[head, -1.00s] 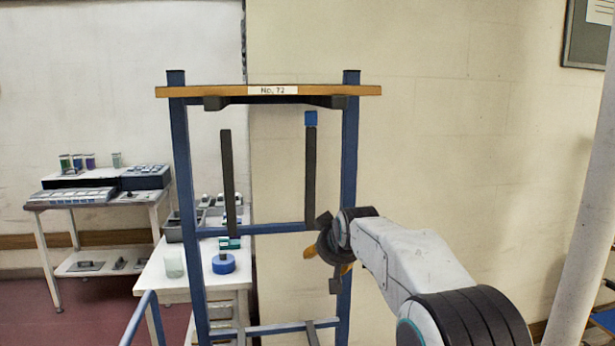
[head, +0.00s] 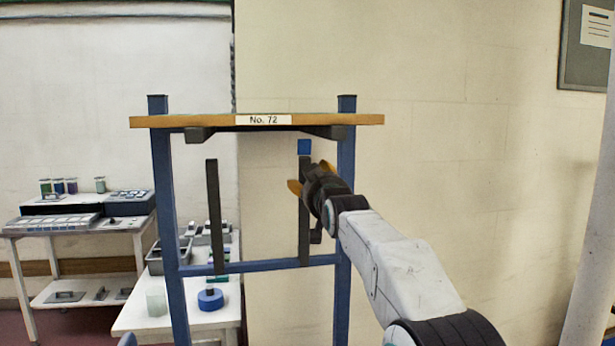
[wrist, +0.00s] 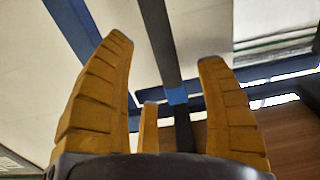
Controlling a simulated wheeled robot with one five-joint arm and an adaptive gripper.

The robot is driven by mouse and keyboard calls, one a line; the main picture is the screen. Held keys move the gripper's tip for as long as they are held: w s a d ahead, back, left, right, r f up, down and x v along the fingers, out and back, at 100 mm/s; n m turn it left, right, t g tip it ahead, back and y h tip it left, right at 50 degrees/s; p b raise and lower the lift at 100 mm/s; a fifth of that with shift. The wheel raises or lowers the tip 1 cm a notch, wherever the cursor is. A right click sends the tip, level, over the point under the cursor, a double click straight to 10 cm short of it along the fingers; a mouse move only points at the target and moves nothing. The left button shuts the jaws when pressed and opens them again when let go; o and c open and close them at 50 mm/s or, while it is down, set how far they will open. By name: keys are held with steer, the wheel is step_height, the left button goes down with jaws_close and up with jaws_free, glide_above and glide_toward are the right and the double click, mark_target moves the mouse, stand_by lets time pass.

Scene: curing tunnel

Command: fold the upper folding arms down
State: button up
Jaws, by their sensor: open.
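A blue frame (head: 163,230) carries a wooden top board labelled "No. 72" (head: 345,120). Two dark upright folding arms stand on its crossbar: a left arm (head: 213,210) and a right arm (head: 304,235) with a blue tip (head: 304,147). Both point up, below the board. My gripper (head: 305,183) is in front of the right arm, a little below its blue tip, and hides part of it. In the wrist view my yellow fingers (wrist: 165,90) are spread apart. The dark bar (wrist: 158,40) and blue tip (wrist: 177,96) show between them; contact cannot be told.
The blue crossbar (head: 270,265) runs below the arms. Dark brackets (head: 200,135) sit under the board. A white table (head: 130,318) with a blue round item (head: 210,299) and trays stands behind the frame at left.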

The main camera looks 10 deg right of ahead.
steer(key=w+p, duration=0.6)
steer(key=shift+w, duration=0.25)
stand_by(0.3)
steer(key=shift+c, duration=0.4)
